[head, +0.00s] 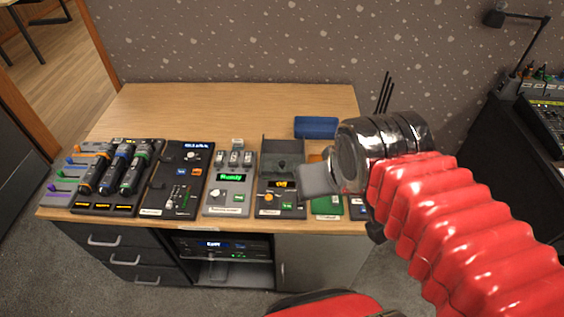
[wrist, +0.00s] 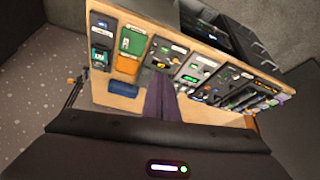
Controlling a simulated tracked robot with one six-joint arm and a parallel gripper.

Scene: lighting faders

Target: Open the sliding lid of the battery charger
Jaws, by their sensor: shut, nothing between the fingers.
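The labels are too small to read, so I cannot tell for certain which unit is the battery charger. A dark unit (head: 281,184) with a raised rear bay, a knob, an orange display and an orange button stands right of centre on the desk. A green and orange unit (head: 326,206) stands to its right, partly hidden by my gripper (head: 303,181); its green and orange faces show in the wrist view (wrist: 133,43). My gripper is shut and empty, in front of the dark unit's right side in the head view. Its fingers (wrist: 160,84) point towards the row of units in the wrist view.
A grey unit with a green display (head: 231,182), a black panel (head: 175,178) and fader units (head: 119,178) stand to the left. A blue case (head: 316,127) lies behind. The wooden desk (head: 190,105) is clear at the back left.

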